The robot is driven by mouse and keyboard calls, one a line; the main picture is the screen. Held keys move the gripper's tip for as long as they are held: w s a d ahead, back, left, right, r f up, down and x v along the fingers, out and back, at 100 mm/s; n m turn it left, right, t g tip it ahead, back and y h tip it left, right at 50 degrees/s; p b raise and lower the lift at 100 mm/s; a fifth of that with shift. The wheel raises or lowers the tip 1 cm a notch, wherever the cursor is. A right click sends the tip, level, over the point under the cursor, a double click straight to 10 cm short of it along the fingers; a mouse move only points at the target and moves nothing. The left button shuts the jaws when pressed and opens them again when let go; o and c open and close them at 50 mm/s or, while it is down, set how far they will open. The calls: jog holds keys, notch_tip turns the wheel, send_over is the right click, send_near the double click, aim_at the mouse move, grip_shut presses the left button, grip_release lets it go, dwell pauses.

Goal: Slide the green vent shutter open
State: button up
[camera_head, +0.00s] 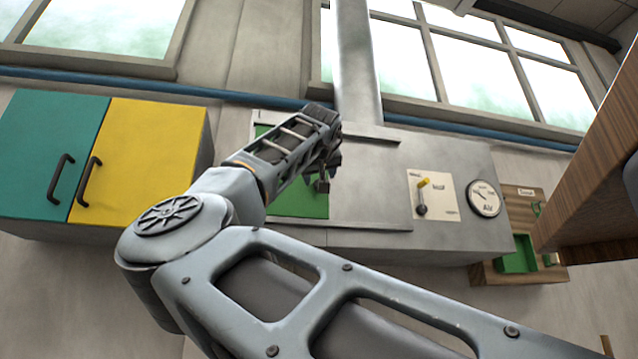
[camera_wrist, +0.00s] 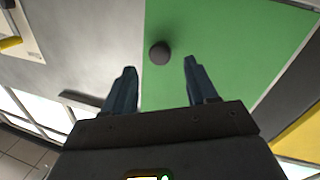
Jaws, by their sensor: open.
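The green vent shutter (camera_head: 300,204) is a flat panel on the front of the grey metal unit, partly hidden behind my arm in the head view. In the wrist view the green shutter (camera_wrist: 225,50) fills the upper middle and right. A dark round knob (camera_wrist: 160,53) stands on it near its edge with the grey panel. My gripper (camera_wrist: 160,68) is open, with its two fingers apart and the knob showing between and just beyond their tips. The fingers do not appear to touch the knob. In the head view my gripper (camera_head: 322,184) is in front of the shutter, small and partly hidden.
The grey unit (camera_head: 370,190) carries rails above and below the shutter, a yellow-tipped lever (camera_head: 422,190) and a round gauge (camera_head: 484,198). A teal and yellow cabinet (camera_head: 140,150) is at left. A wooden box with green parts (camera_head: 517,257) is at right.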

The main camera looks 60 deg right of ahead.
jog(key=shift+p+x, duration=0.3)
jog(key=shift+x, duration=2.3)
jog(key=shift+c, duration=0.4)
grip_shut()
